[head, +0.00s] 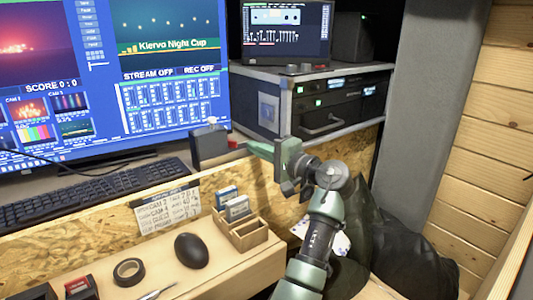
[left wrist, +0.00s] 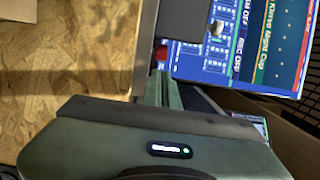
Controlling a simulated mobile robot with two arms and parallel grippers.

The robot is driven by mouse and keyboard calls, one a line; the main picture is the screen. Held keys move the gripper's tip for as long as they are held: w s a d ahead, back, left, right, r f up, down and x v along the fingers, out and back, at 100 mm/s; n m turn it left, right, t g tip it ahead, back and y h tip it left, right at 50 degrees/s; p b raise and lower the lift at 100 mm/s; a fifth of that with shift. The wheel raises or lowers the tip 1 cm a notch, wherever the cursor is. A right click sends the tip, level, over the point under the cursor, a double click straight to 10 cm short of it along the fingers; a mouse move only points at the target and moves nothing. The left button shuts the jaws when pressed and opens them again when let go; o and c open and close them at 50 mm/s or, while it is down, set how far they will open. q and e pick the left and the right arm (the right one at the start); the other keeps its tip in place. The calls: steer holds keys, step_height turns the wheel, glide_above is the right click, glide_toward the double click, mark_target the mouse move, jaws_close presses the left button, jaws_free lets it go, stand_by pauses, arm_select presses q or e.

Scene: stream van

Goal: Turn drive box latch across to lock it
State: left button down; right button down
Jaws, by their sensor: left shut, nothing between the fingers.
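A small dark grey box (head: 208,149), which I take to be the drive box, stands on the desk below the monitor's right corner. It has a pale knob (head: 212,121) on top and a small red part (head: 233,144) at its right side. My left gripper (head: 252,147) is shut and empty, its tip just right of the red part. In the left wrist view, the red part (left wrist: 161,52) shows just past the tip of my left gripper (left wrist: 162,72), and the pale knob (left wrist: 216,27) is beyond. I cannot tell whether they touch. My right gripper is not in view.
A rack case (head: 268,108) with a small screen (head: 287,32) on it stands behind the gripper. The keyboard (head: 95,194) lies left of the box. A mouse (head: 191,250), tape roll (head: 128,271) and wooden tray (head: 249,234) are on the lower shelf.

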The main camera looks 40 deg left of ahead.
mark_target(231, 145)
arm_select(q)
steer(key=shift+w+a, duration=0.15)
steer(key=shift+a, duration=0.95)
steer(key=shift+w+a, duration=0.1)
steer(key=shift+a, duration=0.95)
